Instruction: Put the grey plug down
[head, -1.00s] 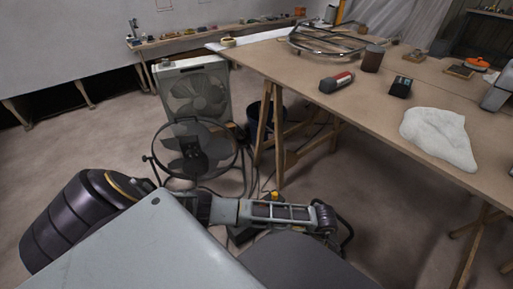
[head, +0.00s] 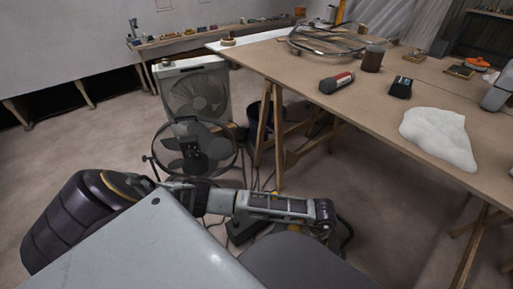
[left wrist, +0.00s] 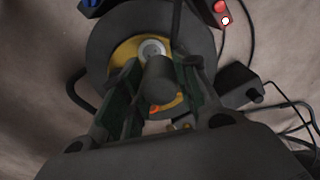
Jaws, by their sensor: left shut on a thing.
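My left gripper (left wrist: 160,92) is shut on the grey plug (left wrist: 160,80), a dark grey cylinder seen nearly end-on between the fingers in the left wrist view. Behind the plug is a round dark thing with a yellow face (left wrist: 128,48) and a pale round centre, with blue and red parts at its upper edge. I cannot tell whether the plug touches it. In the head view my left arm reaches low over the floor, and the gripper and plug cannot be made out there. My right gripper is not in view.
A black box (left wrist: 240,92) with cables lies right of the plug. A round fan (head: 196,148) and a box fan (head: 196,92) stand on the floor with cables nearby. The workbench (head: 290,72) on trestles holds a white cloth (head: 438,138) and several tools.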

